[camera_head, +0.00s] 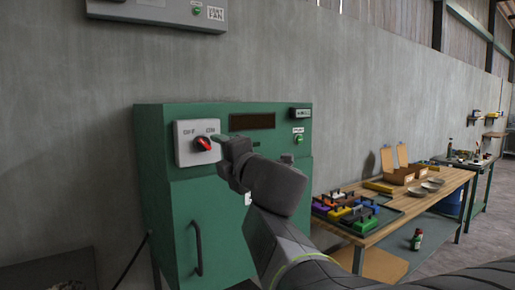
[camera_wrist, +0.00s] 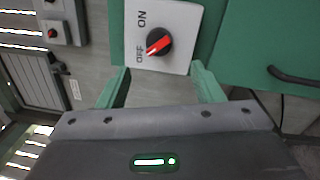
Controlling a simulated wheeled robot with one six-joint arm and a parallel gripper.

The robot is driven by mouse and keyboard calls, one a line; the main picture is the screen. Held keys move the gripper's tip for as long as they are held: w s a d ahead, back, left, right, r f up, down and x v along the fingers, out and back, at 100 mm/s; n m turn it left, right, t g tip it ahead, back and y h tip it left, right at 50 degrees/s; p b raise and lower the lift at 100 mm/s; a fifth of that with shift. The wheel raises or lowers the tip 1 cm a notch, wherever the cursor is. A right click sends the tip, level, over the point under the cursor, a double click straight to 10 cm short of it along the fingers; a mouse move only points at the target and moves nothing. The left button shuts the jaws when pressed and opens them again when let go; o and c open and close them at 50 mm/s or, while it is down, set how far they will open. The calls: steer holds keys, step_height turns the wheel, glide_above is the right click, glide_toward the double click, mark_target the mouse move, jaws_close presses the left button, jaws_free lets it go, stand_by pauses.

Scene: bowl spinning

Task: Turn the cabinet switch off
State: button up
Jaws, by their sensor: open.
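The cabinet switch is a red-and-black rotary knob (camera_head: 203,144) on a pale plate (camera_head: 184,155) at the upper left of the green cabinet front. In the wrist view the knob (camera_wrist: 158,42) sits between the printed words ON and OFF. Its red handle is slanted, and its pale-marked end seems to point toward OFF. My gripper (camera_head: 219,141) is just right of the knob in the head view. In the wrist view my gripper (camera_wrist: 160,84) has its two green fingers spread, with nothing between them. The knob lies ahead of the fingertips, apart from them.
The green cabinet (camera_head: 219,210) has a dark door handle (camera_head: 197,248) and a green button (camera_head: 299,139). A grey box (camera_head: 165,12) hangs on the wall above. A wooden table (camera_head: 447,185) at right holds a tray of coloured items, cardboard boxes and bowls.

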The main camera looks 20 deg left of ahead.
mark_target(205, 146)
steer(key=v, duration=0.4)
steer(key=shift+s+d+f, duration=0.1)
steer(key=shift+s+d, duration=0.15)
steer(key=shift+w+a, duration=0.1)
steer(key=x, duration=1.3)
steer(key=shift+w+a+b, duration=0.2)
steer(key=shift+w+b, duration=0.05)
steer(key=shift+b, duration=0.15)
